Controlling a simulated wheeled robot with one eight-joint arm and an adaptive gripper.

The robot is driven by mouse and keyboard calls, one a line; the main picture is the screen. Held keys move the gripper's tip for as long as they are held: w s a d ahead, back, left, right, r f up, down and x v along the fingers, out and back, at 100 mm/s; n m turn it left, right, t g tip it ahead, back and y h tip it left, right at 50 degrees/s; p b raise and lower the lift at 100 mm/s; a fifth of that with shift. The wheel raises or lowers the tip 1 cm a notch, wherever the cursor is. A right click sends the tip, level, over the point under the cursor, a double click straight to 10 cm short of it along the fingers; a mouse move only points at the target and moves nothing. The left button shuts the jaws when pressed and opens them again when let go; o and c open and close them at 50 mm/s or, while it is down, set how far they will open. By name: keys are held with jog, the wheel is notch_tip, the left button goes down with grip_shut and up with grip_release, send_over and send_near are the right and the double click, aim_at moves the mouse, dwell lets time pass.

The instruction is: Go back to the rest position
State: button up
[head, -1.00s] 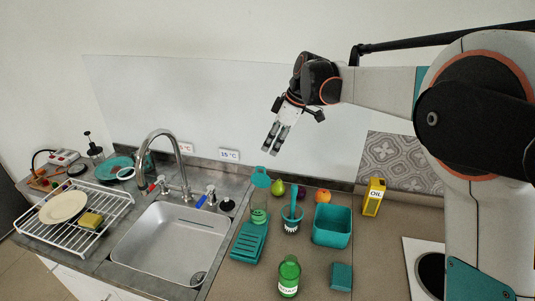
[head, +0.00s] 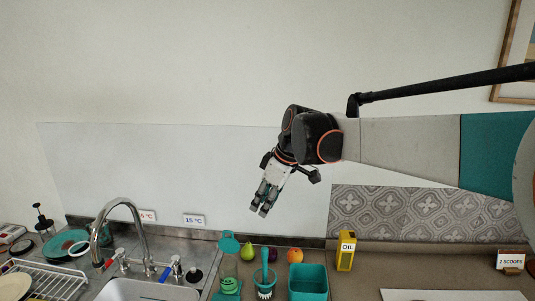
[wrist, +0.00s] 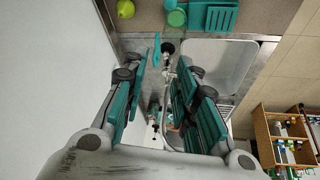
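My gripper (head: 264,199) hangs in the air in front of the white wall panel, above the back of the counter. In the head view its fingers point down and slightly left. In the wrist view my gripper (wrist: 160,110) shows its two teal-padded fingers spread apart, with nothing between them but the faucet and sink far below. It is empty and touches nothing.
A dish rack (head: 48,282) stands left. The air around my gripper is clear.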

jog(key=s+d+f+m+t+h+b, duration=0.1)
jog(key=s+d+f+m+b, duration=0.1)
jog(key=s+d+f+m, duration=0.2)
jog(key=s+d+f+m+t+h+b, duration=0.1)
jog(key=s+d+f+m, duration=0.4)
jog(key=s+d, duration=0.6)
jog(key=s+d+f+m+t+h+b, duration=0.2)
jog(key=s+d, duration=0.6)
jog(key=s, duration=0.5)
notch_tip(320, 180, down, 2)
jog(key=m+b, duration=0.1)
jog(key=m, duration=0.1)
jog(key=shift+s+d+f+m+t, duration=0.15)
jog(key=shift+d+f+m+t, duration=0.15)
jog(key=shift+t, duration=0.1)
